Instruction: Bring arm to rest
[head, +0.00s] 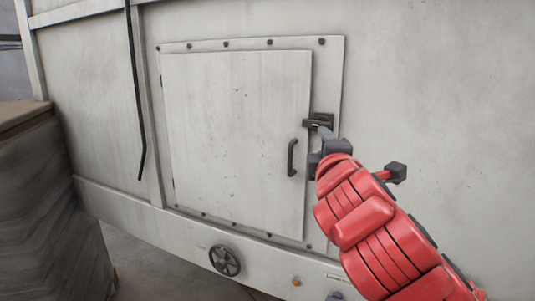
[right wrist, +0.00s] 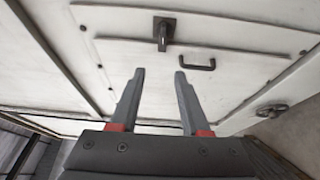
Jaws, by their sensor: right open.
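My right gripper (head: 324,137) is at the end of the red arm, in front of the machine's access door (head: 235,130). In the right wrist view its two fingers (right wrist: 159,76) are spread apart with nothing between them. The dark door latch (head: 318,121) lies just beyond the fingertips. It also shows in the right wrist view (right wrist: 163,30), apart from the fingers. The dark pull handle (head: 291,158) sits beside and below the latch in the head view. The door looks flush in its bolted frame. My left gripper is not in view.
The pale machine wall fills most of the head view. A dark handwheel (head: 225,261) and a small orange button (head: 296,281) are on the lower rail. A dark bent rod (head: 136,100) hangs at left. A wrapped stack (head: 55,200) stands at the left edge.

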